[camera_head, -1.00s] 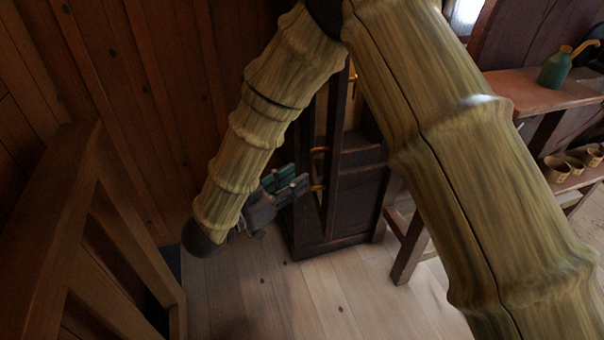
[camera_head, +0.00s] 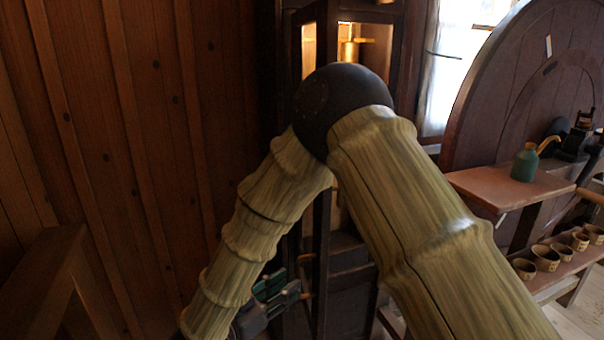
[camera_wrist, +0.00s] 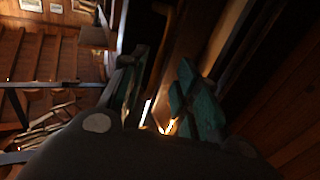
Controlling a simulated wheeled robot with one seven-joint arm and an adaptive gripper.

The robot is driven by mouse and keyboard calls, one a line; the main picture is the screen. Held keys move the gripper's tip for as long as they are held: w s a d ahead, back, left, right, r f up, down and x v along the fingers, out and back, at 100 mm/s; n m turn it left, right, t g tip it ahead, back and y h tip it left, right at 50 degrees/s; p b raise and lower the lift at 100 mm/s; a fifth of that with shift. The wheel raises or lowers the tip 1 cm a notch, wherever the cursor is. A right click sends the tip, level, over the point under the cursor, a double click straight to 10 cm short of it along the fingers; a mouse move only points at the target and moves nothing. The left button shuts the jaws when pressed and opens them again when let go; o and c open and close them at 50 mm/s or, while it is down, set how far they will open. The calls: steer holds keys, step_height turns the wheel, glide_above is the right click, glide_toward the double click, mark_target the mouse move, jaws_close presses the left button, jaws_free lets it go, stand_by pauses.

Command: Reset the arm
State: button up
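My arm fills the middle of the head view. Its links look like bamboo and bend at a dark round joint. My gripper (camera_head: 282,288) hangs at the lower end of the arm, with teal fingers pointing right. In the wrist view, the two teal fingers of my gripper (camera_wrist: 162,92) stand apart with nothing clearly held between them. In the head view the fingertips appear close to a handle (camera_head: 305,295) on a dark cabinet (camera_head: 347,285). I cannot tell whether they touch it.
A plank wall (camera_head: 130,130) rises at the left, with a wooden frame (camera_head: 45,285) below it. At the right, a table (camera_head: 510,183) bears a green bottle (camera_head: 525,163). Several cups stand on a lower shelf (camera_head: 545,278). A large round wooden piece (camera_head: 500,90) stands behind.

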steer(key=x, duration=0.4)
steer(key=shift+w, duration=0.1)
steer(key=shift+d+y, duration=0.3)
steer(key=shift+d, duration=0.15)
steer(key=shift+n, duration=0.3)
